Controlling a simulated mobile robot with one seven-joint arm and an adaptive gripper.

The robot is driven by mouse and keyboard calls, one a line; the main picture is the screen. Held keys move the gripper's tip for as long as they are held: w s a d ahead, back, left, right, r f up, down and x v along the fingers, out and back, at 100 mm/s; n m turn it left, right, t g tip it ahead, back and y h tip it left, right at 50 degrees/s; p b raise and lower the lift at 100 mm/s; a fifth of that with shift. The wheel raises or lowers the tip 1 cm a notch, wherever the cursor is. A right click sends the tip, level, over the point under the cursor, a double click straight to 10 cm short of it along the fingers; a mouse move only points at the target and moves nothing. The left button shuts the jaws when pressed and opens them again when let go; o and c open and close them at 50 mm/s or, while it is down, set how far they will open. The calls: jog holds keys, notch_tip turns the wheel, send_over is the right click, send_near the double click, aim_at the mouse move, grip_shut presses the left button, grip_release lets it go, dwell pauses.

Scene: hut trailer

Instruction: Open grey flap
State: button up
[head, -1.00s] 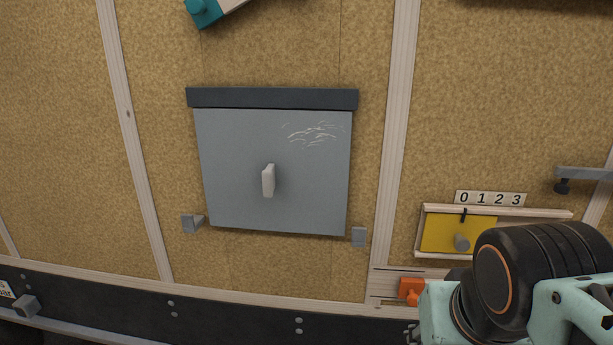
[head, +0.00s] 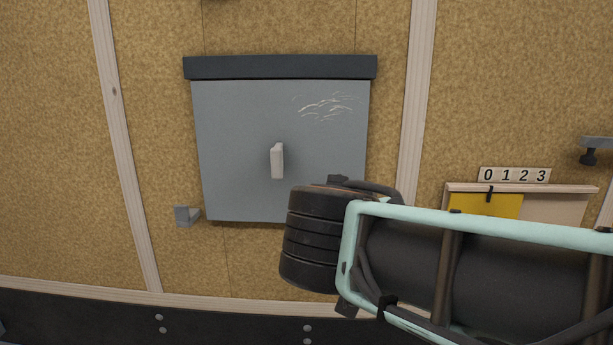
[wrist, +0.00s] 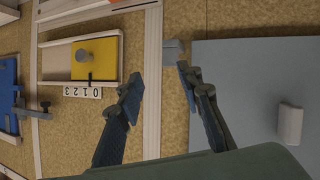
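The grey flap (head: 235,120) hangs flat against the wall below a dark top bar (head: 280,67). It looks closed, with pale scratches at its upper right. A pale upright handle (head: 277,161) sits near its middle. My arm covers the flap's lower right corner in the head view. In the wrist view the flap (wrist: 245,75) and its handle (wrist: 289,123) are at the right. My gripper (wrist: 160,76) is open and empty, beside the flap's edge and apart from the handle. Its fingers are hidden in the head view.
A grey bracket (head: 186,216) is at the flap's lower left; another (wrist: 173,50) shows close to my fingertips. To the right are a yellow sliding panel (head: 485,205) in a wooden frame and a 0123 number strip (head: 514,175). Wooden battens (head: 416,100) run up the wall.

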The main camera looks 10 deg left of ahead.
jog(key=w+a+r+t+y+b, duration=0.1)
jog(key=a+r+t+y+b, duration=0.15)
jog(key=a, duration=0.55)
jog(key=t+y+b, duration=0.2)
jog(key=t+y, duration=0.1)
send_near(276, 159)
jog(key=w, duration=0.1)
jog(key=shift+n+h, duration=0.25)
jog(key=shift+n, duration=0.15)
jog(key=w, duration=0.3)
jog(key=w+p, duration=0.1)
jog(key=w, duration=0.3)
jog(key=w+a+p, duration=0.1)
jog(key=w, duration=0.2)
jog(key=shift+w+f, duration=0.15)
jog(key=shift+w, duration=0.05)
grip_shut()
